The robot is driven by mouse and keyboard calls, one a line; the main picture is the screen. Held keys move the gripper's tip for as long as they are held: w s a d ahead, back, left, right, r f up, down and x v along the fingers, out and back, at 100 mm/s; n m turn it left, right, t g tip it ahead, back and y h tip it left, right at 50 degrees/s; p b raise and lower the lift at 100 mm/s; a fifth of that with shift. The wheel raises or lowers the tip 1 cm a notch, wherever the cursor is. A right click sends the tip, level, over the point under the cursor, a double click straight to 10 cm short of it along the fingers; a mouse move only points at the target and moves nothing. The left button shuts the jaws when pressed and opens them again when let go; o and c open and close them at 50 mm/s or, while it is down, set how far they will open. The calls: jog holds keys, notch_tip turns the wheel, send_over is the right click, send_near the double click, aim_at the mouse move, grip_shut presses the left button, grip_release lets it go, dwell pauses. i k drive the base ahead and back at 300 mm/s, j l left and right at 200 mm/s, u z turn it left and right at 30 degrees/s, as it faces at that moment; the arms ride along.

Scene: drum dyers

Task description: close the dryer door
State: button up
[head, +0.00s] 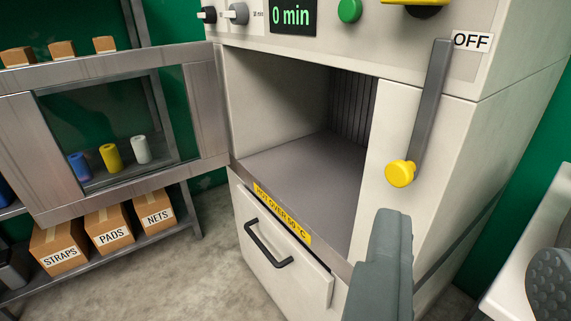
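The dryer door (208,107), a metal frame around a glass window, stands open and swung out to the left. The dryer (400,110) is a cream cabinet, and its square chamber (300,165) is open and looks empty. A grey lever (430,95) with a yellow knob (400,173) hangs on its front beside an OFF label. My gripper (470,240) is open and empty at the lower right, in front of the dryer. Its left finger overlaps the dryer's lower front. Its right finger, with a dotted pad, is partly cut off by the picture edge.
Behind the door is a shelf rack (100,258) with boxes and coloured rolls, partly seen through the glass. A lower drawer (275,250) with a black handle is shut. A white surface (525,250) is at the right. Bare floor (215,265) shows below the door.

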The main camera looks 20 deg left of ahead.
aim_at(33, 162)
jog(key=u, duration=0.2)
jog(key=k+j+u, duration=0.1)
jog(key=j+u, duration=0.25)
jog(key=j, duration=0.15)
jog(key=j+u, duration=0.35)
jog(key=j, duration=0.15)
